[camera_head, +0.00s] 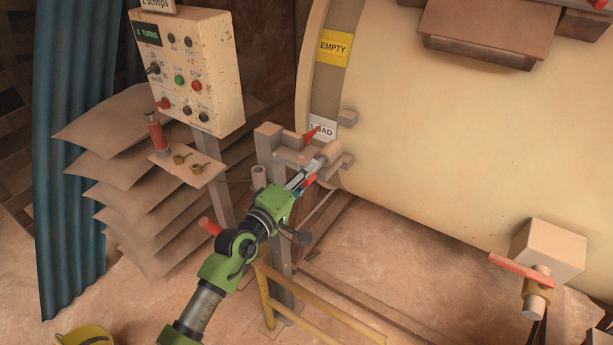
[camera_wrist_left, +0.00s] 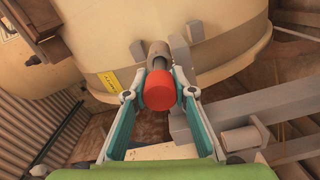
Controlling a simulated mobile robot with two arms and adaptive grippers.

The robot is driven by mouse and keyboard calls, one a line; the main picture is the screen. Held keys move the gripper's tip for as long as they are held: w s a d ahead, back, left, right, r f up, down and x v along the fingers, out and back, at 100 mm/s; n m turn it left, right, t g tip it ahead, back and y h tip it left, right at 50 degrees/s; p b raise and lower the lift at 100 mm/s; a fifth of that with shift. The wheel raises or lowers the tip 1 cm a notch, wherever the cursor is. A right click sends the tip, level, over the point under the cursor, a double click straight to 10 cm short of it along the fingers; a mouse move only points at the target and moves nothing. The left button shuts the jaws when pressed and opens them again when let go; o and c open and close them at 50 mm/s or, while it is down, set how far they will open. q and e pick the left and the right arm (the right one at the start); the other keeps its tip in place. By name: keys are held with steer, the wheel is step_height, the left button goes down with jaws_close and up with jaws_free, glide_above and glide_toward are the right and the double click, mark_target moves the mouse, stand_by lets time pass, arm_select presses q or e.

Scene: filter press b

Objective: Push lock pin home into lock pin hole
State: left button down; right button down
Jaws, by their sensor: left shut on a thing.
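The lock pin shows in the left wrist view as a red round knob (camera_wrist_left: 160,91) on a grey shaft (camera_wrist_left: 158,56) that points away toward the drum. My left gripper (camera_wrist_left: 160,97) is shut on the lock pin, with one finger on each side of the knob. In the head view, my left gripper (camera_head: 306,178) is at the grey bracket (camera_head: 293,157) beside the drum, with a bit of red at its fingertips. The lock pin hole is hidden, and I cannot tell how deep the shaft sits. My right gripper is not in view.
The cream drum (camera_head: 470,150) fills the right, with EMPTY (camera_head: 334,47) and LOAD (camera_head: 322,127) labels. A red pointer (camera_head: 312,134) is near LOAD. A control panel (camera_head: 190,70) and small shelf (camera_head: 190,170) stand left. A yellow rail (camera_head: 320,315) runs below my arm.

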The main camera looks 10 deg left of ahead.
arm_select(q)
steer(key=shift+w+d+r, duration=0.1)
steer(key=shift+w+d, duration=0.15)
steer(key=shift+w, duration=0.4)
steer(key=c, duration=1.6)
jaws_free()
steer(key=v, duration=1.2)
